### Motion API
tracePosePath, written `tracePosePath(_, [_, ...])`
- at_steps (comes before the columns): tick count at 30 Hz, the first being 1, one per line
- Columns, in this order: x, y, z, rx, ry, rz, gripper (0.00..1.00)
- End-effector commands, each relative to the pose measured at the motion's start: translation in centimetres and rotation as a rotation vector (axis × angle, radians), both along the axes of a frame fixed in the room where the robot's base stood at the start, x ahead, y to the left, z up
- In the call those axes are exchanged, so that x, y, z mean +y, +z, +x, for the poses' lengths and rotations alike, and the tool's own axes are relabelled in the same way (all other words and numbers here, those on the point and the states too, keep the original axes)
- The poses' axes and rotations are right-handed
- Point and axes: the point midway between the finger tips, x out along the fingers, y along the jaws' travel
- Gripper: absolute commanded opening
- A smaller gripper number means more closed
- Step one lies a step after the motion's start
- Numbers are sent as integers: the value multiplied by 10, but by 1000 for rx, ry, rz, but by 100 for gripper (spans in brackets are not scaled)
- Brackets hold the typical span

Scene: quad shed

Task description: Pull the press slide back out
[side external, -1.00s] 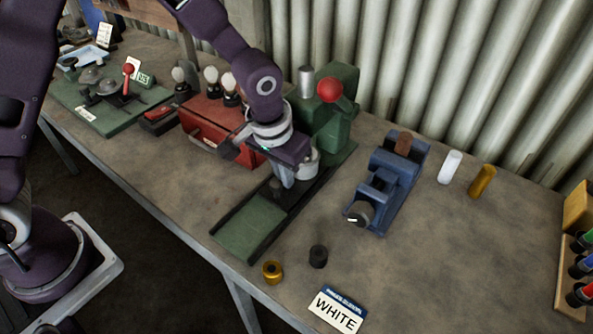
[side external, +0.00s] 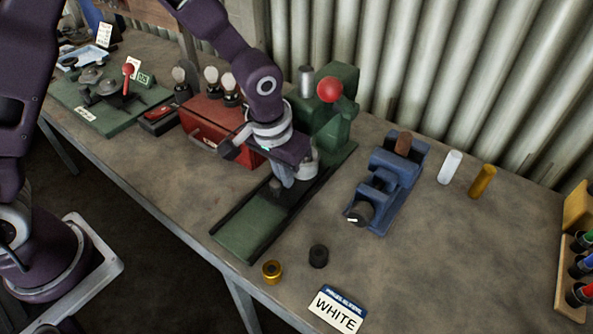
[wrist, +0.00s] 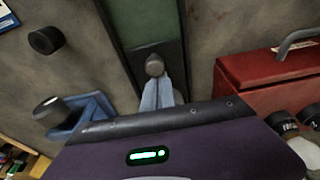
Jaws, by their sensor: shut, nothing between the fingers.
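The green press (side external: 338,120) with its red-knobbed lever (side external: 329,90) stands on the bench, and its track runs forward from it. A dark knob (wrist: 155,66) stands up from the slide. My gripper (side external: 286,183) is low over the track, just in front of the press. In the wrist view its pale fingers (wrist: 161,90) are shut with nothing between them, close beside the knob on the press side. Whether they touch it I cannot tell.
A red box (side external: 215,130) stands close left of the track. A blue vise-like fixture (side external: 385,185) is to the right.

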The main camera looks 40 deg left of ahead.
Motion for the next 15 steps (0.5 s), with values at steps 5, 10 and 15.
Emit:
tracePosePath(5, [0, 0, -3, 0, -1, 0, 0])
tracePosePath(10, [0, 0, -12, 0, 0, 0, 0])
tracePosePath(15, [0, 0, -21, 0, 0, 0, 0])
